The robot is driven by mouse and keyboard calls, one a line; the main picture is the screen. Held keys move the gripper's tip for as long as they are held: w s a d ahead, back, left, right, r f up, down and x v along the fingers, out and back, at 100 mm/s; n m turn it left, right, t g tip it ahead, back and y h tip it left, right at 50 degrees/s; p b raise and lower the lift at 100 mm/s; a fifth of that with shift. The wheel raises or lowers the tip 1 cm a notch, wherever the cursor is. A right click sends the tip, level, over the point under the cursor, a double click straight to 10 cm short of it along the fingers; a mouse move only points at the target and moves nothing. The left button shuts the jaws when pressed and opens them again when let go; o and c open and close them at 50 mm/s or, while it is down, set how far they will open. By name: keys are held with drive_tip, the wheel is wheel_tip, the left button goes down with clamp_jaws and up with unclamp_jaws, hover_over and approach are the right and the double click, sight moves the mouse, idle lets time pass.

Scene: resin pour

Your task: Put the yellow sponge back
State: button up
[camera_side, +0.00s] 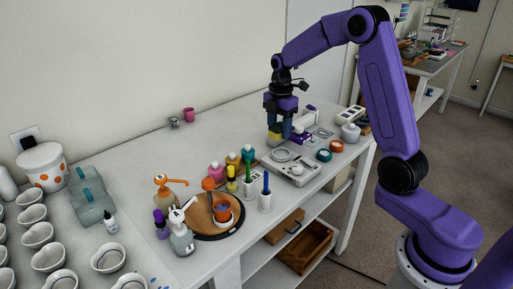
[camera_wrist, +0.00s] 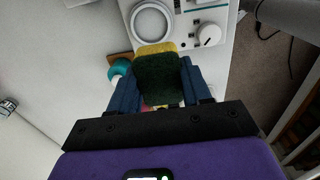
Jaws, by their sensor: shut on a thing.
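The yellow sponge (camera_side: 274,131) is held between the blue fingers of my gripper (camera_side: 280,125) in the side view. In the wrist view the sponge shows a yellow far edge (camera_wrist: 157,48) and a dark green face, with a finger of my gripper (camera_wrist: 157,85) on either side. My gripper is shut on it and points down over the back part of the white table (camera_side: 130,146). The side view does not make clear whether the sponge touches the surface below it.
A grey-white device with a ring and knob (camera_side: 297,169) stands close to my gripper. Coloured bottles (camera_side: 233,162) stand to its left, and teal and orange rolls (camera_side: 323,155) to its right. A round wooden board (camera_side: 233,224) with cups lies nearer the front. The table behind is mostly clear.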

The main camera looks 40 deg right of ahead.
drive_tip(key=w+f, duration=0.2)
drive_tip(key=w, duration=0.1)
drive_tip(key=w+d+f, duration=0.1)
drive_tip(key=w+f, duration=0.2)
drive_tip(key=w, duration=0.1)
drive_tip(key=w+f, duration=0.2)
drive_tip(key=w, duration=0.1)
drive_tip(key=shift+w+d+f, duration=0.25)
drive_tip(key=shift+d+f, duration=0.05)
drive_tip(key=shift+d, duration=0.1)
drive_tip(key=shift+w+f, duration=0.55)
drive_tip(key=shift+f, duration=0.15)
drive_tip(key=shift+w+d+f, duration=0.1)
drive_tip(key=shift+f, duration=1.45)
drive_tip(key=shift+f, duration=0.1)
drive_tip(key=o, duration=1)
wheel_tip(320, 180, up, 12)
drive_tip(key=shift+r, duration=0.15)
